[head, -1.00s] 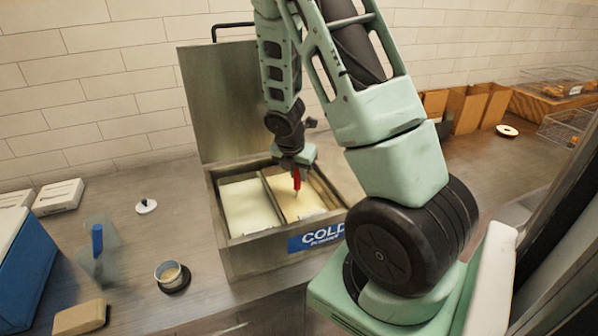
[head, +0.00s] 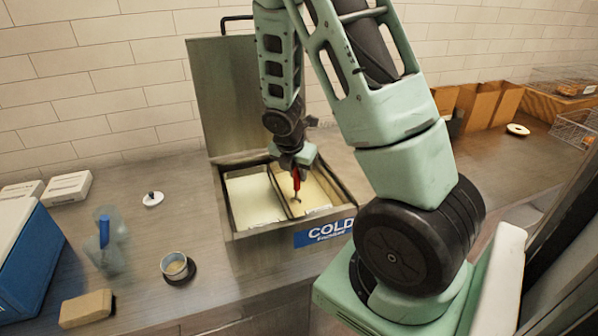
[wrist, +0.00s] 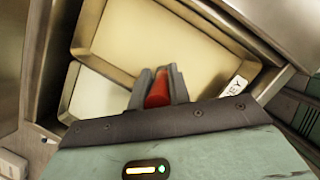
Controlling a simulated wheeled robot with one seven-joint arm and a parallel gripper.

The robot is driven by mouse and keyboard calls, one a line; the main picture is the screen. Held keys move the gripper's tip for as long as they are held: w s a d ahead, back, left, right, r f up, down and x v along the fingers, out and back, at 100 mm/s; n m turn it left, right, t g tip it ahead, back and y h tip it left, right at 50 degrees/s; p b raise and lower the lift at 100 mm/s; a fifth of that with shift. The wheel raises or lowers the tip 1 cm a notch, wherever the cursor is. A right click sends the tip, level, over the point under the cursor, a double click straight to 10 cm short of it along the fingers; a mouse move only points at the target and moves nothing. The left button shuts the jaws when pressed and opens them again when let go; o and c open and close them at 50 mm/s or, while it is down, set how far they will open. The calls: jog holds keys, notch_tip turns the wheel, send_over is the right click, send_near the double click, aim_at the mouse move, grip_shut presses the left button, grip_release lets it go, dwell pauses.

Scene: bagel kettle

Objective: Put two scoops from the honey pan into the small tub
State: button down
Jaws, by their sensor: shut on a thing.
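My gripper (head: 296,172) is shut on a red-handled scoop (head: 296,181), which points down over the right-hand pan of the open cold box. In the wrist view the red handle (wrist: 158,88) sits between the two fingers; the scoop's lower end is hidden there. The honey pan (wrist: 193,54) holds a pale yellow spread and has a label ending in "EY" at its edge. The small tub (head: 174,265) stands on a dark round base on the counter, left of the cold box, with some tan contents inside.
The cold box (head: 240,230) has its lid (head: 228,95) raised behind, and a second pan of whiter spread (head: 252,199) on the left.

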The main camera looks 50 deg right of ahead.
jog(key=shift+r, duration=0.1)
notch_tip(320, 180, up, 13)
jog(key=d+p, duration=0.2)
jog(key=p, duration=1.1)
jog(key=shift+d+p, duration=0.25)
jog(key=shift+p, duration=0.1)
